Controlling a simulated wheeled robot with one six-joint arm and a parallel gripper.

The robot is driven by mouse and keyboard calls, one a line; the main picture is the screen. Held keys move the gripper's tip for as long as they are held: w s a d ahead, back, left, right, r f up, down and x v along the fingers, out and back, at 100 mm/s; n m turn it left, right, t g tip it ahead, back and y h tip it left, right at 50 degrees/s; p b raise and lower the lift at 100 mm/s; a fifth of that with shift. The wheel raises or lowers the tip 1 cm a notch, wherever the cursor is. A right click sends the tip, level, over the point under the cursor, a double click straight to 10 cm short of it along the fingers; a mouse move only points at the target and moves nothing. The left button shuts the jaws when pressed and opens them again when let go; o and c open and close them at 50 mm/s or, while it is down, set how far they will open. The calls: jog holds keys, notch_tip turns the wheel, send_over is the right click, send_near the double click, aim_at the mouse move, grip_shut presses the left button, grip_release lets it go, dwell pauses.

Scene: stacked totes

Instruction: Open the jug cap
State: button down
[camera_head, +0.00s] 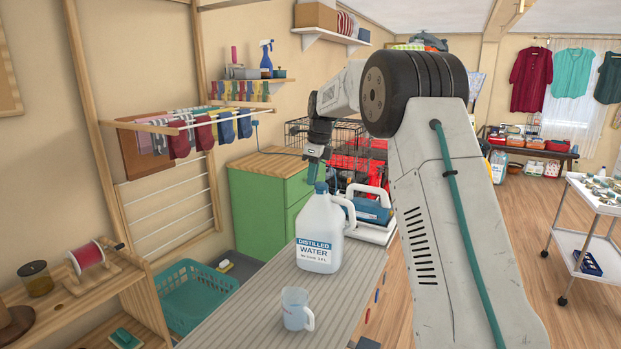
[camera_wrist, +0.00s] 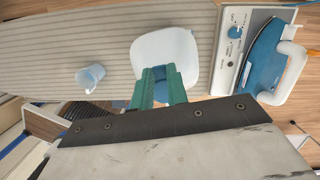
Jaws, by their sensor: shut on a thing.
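The white jug (camera_head: 320,235), labelled "Distilled Water", stands upright on the striped grey board (camera_head: 248,318), its handle to the right. Its blue cap (camera_head: 321,187) sits on the neck. My gripper (camera_head: 314,180) reaches down from above and is shut on the cap. I cannot tell whether the cap is loosened.
A pale measuring cup (camera_head: 296,310) stands in front of the jug. A blue iron (camera_head: 368,209) on its base is just behind and right of the jug. A teal basket (camera_head: 195,295) is at left on the floor. The board's left part is clear.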

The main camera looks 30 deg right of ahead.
aim_at(321, 184)
jog(key=t+y, duration=0.1)
jog(key=s+d+r+t+y, duration=0.1)
jog(key=s+r+t+y, duration=0.1)
jog(key=shift+d+t+y, duration=0.4)
jog(key=t+y, duration=0.1)
jog(key=s+d+t+y, duration=0.2)
jog(key=t, duration=0.1)
jog(key=shift+r+y, duration=0.25)
jog(key=shift+y, duration=0.05)
jog(key=shift+s+d+f+t+y, duration=0.15)
jog(key=shift+s+d+t+y, duration=0.35)
jog(key=shift+t+y, duration=0.5)
jog(key=shift+s+d+f+t+y, duration=0.2)
jog(key=shift+s+d+t+y, duration=0.05)
jog(key=shift+t+y, duration=0.25)
jog(key=shift+s+d+f+t+y, duration=0.15)
jog(key=shift+s+d+t+y, duration=0.1)
jog(key=shift+t+y, duration=0.25)
jog(key=shift+s+d+f+t+y, duration=0.3)
jog(key=shift+t+y, duration=0.2)
jog(key=shift+t, duration=0.1)
jog(key=shift+s+d+f+t+y, duration=0.15)
jog(key=shift+s+f+t+y, duration=0.1)
jog(key=shift+t+y, duration=0.3)
jog(key=shift+s+d+f+t+y, duration=0.25)
jog(key=shift+f+t+y, duration=0.25)
jog(key=shift+t+y, duration=0.4)
